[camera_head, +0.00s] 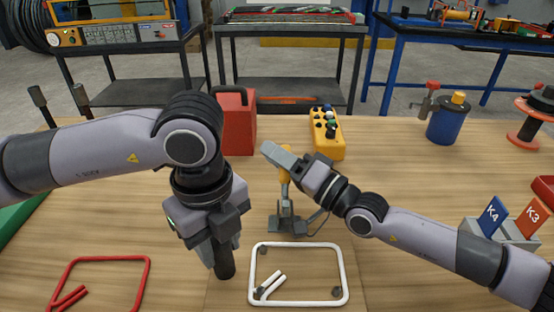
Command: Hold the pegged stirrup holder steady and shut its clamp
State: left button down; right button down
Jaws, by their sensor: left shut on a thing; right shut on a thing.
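The pegged stirrup holder (356,297) is a pale board at the front middle, with small dark pegs inside the corners of a white stirrup (297,304) lying on it. A toggle clamp (287,222) with a grey metal base and an orange handle stands behind the stirrup. My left gripper (222,250) points down, shut on a dark upright post (225,267) left of the stirrup. My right gripper (287,165) is shut on the clamp's orange handle (285,178), which stands roughly upright.
A red stirrup (147,280) lies front left. A red canister (237,125) and a yellow control box (327,138) stand behind my arms. A blue pot (447,124), a spool (538,110) and K4 and K3 cards (494,215) are at the right.

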jog(key=shift+s+r+n+y, duration=0.35)
jog(key=shift+r+n+y, duration=0.15)
jog(key=shift+n, duration=0.2)
jog(key=shift+s+r+n+y, duration=0.3)
jog(key=shift+r+n+y, duration=0.15)
jog(key=shift+n, duration=0.25)
jog(key=c, duration=1)
grip_release()
jog(key=shift+o, duration=0.2)
jog(key=shift+d+f, duration=0.1)
jog(key=shift+s+d, duration=0.15)
jog(key=shift+d, duration=0.05)
jog(key=s+d, duration=0.7)
jog(key=d, duration=0.3)
jog(key=shift+d+f, duration=0.15)
jog(key=shift+d, duration=0.1)
